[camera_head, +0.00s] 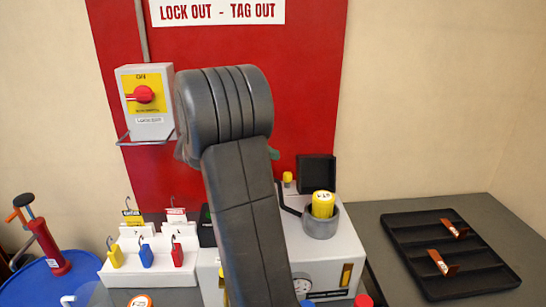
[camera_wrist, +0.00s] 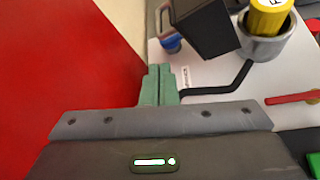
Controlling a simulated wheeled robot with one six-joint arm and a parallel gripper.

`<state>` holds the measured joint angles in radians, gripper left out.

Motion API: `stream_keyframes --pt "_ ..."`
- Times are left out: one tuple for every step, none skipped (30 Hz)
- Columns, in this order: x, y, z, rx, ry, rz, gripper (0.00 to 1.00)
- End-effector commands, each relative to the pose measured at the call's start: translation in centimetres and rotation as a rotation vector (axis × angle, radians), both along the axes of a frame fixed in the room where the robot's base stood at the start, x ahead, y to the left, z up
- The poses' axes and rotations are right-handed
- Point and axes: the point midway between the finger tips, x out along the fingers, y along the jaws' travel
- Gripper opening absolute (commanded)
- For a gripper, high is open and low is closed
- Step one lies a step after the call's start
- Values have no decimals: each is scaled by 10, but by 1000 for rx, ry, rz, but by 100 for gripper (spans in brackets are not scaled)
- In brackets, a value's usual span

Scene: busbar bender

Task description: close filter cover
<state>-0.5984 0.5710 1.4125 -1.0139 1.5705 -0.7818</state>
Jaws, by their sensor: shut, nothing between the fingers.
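The filter cover (camera_head: 316,173) is a dark square plate. It stands raised behind the yellow filter cartridge (camera_head: 323,203), which sits in a grey round housing (camera_head: 320,223) on the white machine. In the wrist view the cover (camera_wrist: 205,28) is at top centre, beside the filter (camera_wrist: 268,16) and its housing (camera_wrist: 262,44); the housing mouth is uncovered. My gripper (camera_wrist: 159,80) has its green fingers shut and empty, left of and below the cover in that view. A black bent rod (camera_wrist: 235,82) runs from near the fingers toward the housing; contact is unclear. In the head view my arm hides most of the gripper.
A red panel (camera_head: 310,80) stands behind my arm, with a lockout switch box (camera_head: 146,100) at left. A tag rack (camera_head: 150,255) is left of the machine (camera_head: 345,245). A black tray (camera_head: 405,262) with copper pieces lies at right. A red lever (camera_wrist: 292,98) shows in the wrist view.

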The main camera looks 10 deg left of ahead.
Motion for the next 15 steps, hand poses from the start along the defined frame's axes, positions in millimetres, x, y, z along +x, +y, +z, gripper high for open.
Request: stream_keyframes --pt "3 -9 -5 0 1 -4 0" --pt "4 -14 -7 0 2 -5 0" --pt "7 -20 -11 0 3 -4 0" --pt "8 -25 -14 0 2 -5 0" --pt "10 -29 -17 0 1 -4 0" --pt "12 -35 -20 0 2 -5 0" --pt "14 -40 -23 0 2 -5 0" --pt "15 -43 -25 2 2 -4 0" --pt "17 -48 -28 1 1 -4 0" --pt "18 -51 -30 1 1 -4 0" --pt "19 -54 -31 2 0 -3 0" --pt "21 -57 -34 1 -1 -3 0" --pt "21 -59 -35 1 0 -3 0" --pt "22 -61 -36 1 0 -3 0" --pt "23 -62 -37 2 0 -2 0"
